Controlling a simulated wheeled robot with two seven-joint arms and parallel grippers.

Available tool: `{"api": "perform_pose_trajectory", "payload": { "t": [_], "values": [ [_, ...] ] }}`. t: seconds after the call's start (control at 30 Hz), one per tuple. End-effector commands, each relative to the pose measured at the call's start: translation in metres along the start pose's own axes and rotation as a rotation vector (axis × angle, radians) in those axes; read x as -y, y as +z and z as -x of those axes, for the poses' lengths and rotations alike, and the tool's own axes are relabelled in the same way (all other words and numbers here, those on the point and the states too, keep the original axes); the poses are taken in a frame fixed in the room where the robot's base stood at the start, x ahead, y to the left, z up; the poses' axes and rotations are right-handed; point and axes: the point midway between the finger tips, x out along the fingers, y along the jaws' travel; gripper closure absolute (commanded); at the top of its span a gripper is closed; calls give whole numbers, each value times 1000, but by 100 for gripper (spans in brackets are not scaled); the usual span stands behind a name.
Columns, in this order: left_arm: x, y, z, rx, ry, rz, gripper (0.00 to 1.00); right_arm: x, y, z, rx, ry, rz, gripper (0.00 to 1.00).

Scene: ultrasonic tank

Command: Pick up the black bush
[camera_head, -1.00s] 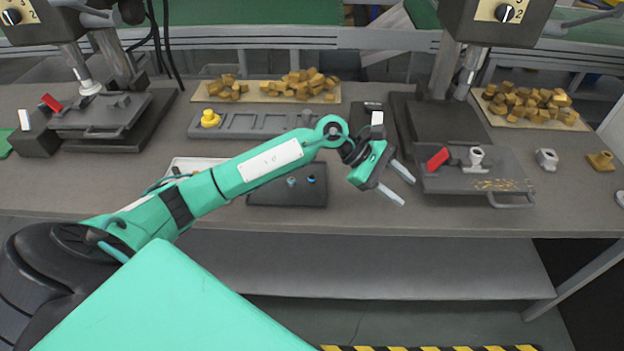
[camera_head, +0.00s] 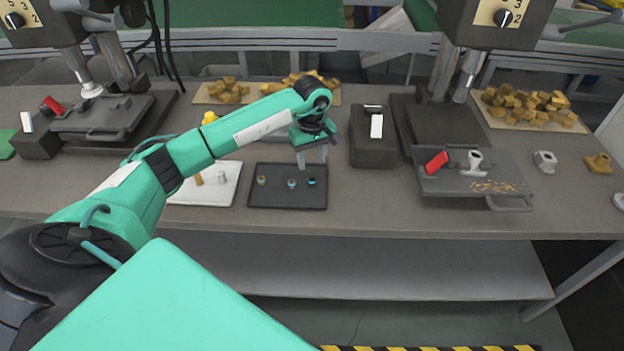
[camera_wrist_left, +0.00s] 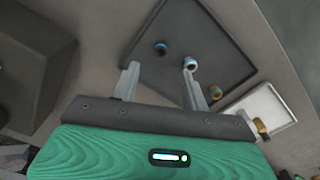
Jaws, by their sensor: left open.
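The dark tray (camera_head: 278,201) lies on the workbench and holds three small bushes. The black bush with a blue top (camera_head: 311,182) is the rightmost in the head view; in the left wrist view it shows (camera_wrist_left: 160,48) just beyond and between the fingertips. A pale bush (camera_head: 291,183) is beside it, and a brass-coloured bush (camera_head: 261,180) is at the tray's left. My left gripper (camera_head: 311,161) is open and empty, pointing down over the tray's back right part, apart from the black bush as far as I can tell. My right gripper is out of view.
A white tray (camera_head: 222,190) with small parts is left of the dark tray. A dark box with a white switch (camera_head: 373,152) stands to the right. A press plate with a red handle (camera_head: 470,172) is further right. The bench front (camera_head: 370,210) is clear.

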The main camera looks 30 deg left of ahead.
Motion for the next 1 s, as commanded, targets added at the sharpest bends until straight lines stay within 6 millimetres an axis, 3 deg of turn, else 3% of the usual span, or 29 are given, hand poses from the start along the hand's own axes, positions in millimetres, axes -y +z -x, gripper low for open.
{"api": "perform_pose_trajectory", "payload": {
  "t": [0.13, 0.37, 0.6, 0.9, 1.0],
  "values": [
    [0, 0, -15, 1, 0, 0, 55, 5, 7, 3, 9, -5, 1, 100],
    [1, 2, -32, 4, -1, 1, 55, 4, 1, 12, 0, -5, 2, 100],
    [1, 2, -64, 3, 1, 2, 55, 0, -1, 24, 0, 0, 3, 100],
    [1, 1, -71, 0, 2, 1, 55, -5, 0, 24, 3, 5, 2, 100],
    [1, 1, -71, 0, 2, 1, 72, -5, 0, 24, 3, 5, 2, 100]
  ]
}}
